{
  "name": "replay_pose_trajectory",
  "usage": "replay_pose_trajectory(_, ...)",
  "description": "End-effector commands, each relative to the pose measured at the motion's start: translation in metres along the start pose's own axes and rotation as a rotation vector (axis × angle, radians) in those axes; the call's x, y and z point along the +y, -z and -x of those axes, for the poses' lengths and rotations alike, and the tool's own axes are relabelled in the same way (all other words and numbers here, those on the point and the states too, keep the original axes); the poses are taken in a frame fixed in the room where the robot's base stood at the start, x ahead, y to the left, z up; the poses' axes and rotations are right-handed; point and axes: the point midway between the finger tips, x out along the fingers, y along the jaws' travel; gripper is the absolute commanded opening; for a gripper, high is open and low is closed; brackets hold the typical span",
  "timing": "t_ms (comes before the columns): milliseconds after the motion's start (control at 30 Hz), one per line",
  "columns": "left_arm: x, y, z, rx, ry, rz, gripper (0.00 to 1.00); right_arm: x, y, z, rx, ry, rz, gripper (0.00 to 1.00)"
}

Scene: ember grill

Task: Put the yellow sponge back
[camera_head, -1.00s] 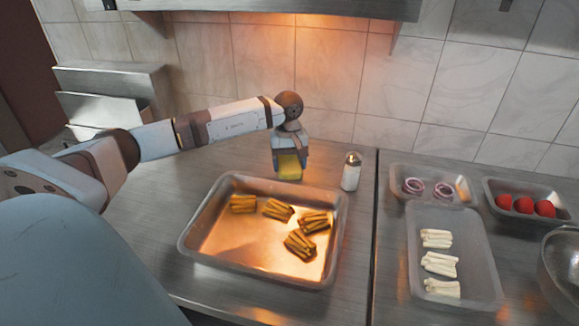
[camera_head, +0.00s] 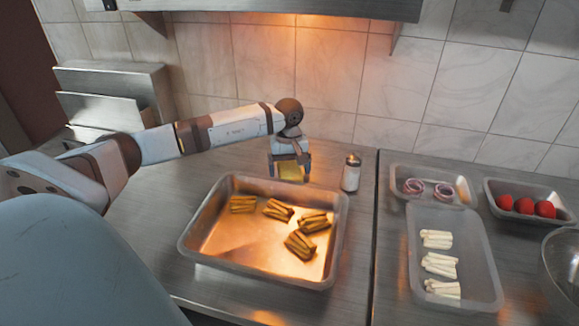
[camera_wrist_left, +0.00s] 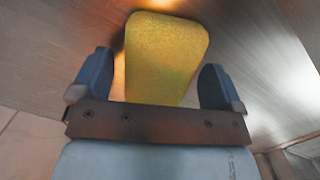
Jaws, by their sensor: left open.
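The yellow sponge (camera_head: 291,172) lies on the steel counter behind the metal tray, partly hidden by my left gripper in the head view. My left gripper (camera_head: 290,176) is over the sponge and points down at it. In the left wrist view the sponge (camera_wrist_left: 165,58) lies between and beyond the blue fingertips of the left gripper (camera_wrist_left: 158,82), with a gap on each side. The left gripper is open. My right gripper is in neither view.
A metal tray (camera_head: 190,245) with several bundles of fries sits just in front of the sponge. A salt shaker (camera_head: 351,174) stands close to its right. Bins with onion rings (camera_head: 460,183), pale sticks (camera_head: 425,214) and red tomatoes (camera_head: 523,206) are farther right. The tiled wall rises behind.

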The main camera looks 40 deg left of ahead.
Motion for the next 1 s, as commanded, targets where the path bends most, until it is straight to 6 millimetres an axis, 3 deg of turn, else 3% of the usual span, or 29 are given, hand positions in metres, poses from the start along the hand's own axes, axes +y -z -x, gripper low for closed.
replay_pose_trajectory(500,0.001,0.000,0.101,0.004,-0.004,-0.001,0.93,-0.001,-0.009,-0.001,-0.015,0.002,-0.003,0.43)
replay_pose_trajectory(700,0.000,0.000,0.118,0.001,-0.002,0.000,0.93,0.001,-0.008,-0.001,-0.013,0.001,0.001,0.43)
replay_pose_trajectory(1000,0.000,0.000,0.120,0.001,-0.001,0.000,0.93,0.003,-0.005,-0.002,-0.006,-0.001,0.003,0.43)
